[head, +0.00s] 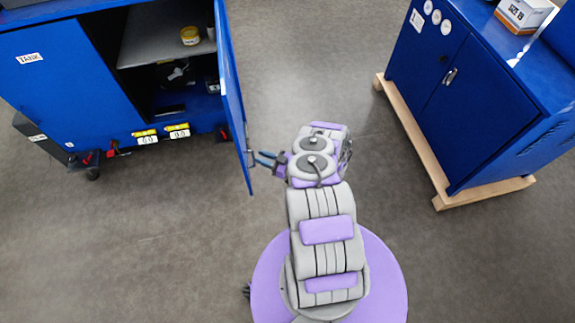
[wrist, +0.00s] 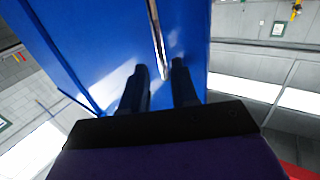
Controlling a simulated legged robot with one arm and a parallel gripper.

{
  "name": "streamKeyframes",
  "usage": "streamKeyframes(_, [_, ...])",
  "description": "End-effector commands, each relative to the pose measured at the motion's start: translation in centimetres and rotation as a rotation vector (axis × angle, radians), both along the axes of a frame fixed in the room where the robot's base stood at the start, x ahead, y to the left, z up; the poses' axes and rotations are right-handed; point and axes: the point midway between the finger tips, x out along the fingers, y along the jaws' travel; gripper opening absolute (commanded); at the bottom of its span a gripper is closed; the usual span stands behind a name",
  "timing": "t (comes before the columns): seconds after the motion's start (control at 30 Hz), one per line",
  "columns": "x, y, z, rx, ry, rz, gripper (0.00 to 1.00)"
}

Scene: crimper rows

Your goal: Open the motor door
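A blue cabinet door (head: 232,90) stands swung out from the blue cabinet (head: 60,75) at the left of the head view. No label shows on it, so I cannot tell whether it is the motor door. Its metal handle (head: 249,137) is at the outer edge, beside my gripper (head: 258,159). In the wrist view the door face (wrist: 90,40) fills the middle, and the handle (wrist: 157,38) lies just ahead of the gap between my fingers (wrist: 160,72). The fingers are apart. I see no contact with the handle.
A second blue cabinet (head: 460,90) stands on a wooden pallet (head: 415,145) at the right. Grey floor (head: 310,60) is clear between the cabinets.

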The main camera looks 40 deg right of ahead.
Motion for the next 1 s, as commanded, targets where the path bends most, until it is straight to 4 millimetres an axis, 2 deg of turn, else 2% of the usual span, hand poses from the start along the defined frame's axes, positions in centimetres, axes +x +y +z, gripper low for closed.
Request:
streamKeyframes(0.3, [-6.3, -3.8, -0.1, -0.001, 0.0, -0.007, 0.29])
streamKeyframes(0.5, [-9.4, -5.4, -0.1, -0.001, -0.002, -0.005, 0.29])
streamKeyframes(0.7, [-11.0, -6.3, 0.0, 0.0, -0.001, -0.003, 0.29])
streamKeyframes(1.0, [-11.3, -6.4, 0.0, -0.001, 0.0, -0.002, 0.29])
